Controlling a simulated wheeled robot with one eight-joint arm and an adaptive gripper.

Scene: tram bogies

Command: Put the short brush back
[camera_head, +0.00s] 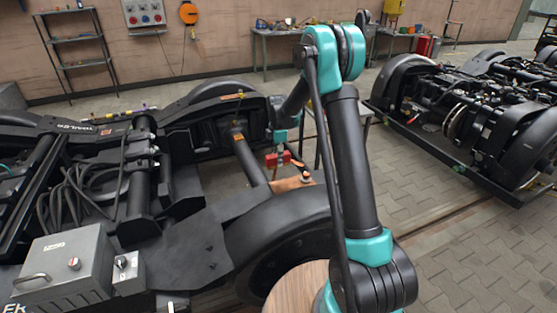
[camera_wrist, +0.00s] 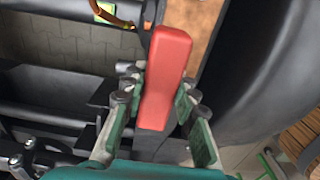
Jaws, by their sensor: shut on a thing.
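My gripper (camera_wrist: 160,92) is shut on a red, block-like thing with rounded edges, which I take for the short brush (camera_wrist: 167,62). One finger is on each side of it. In the wrist view its red top faces the camera and no bristles show. In the head view the red brush (camera_head: 278,159) is small, below my gripper (camera_head: 279,148), over the near bogie's frame beside a brown wooden surface (camera_head: 291,184). That brown surface also shows behind the brush in the wrist view (camera_wrist: 207,24). I cannot tell whether the brush touches anything beneath.
A grey control box (camera_head: 66,268) sits at front left. Another bogie (camera_head: 470,115) stands at the right, with clear paved floor (camera_head: 460,245) in front. A workbench (camera_head: 275,34) and shelf stand behind.

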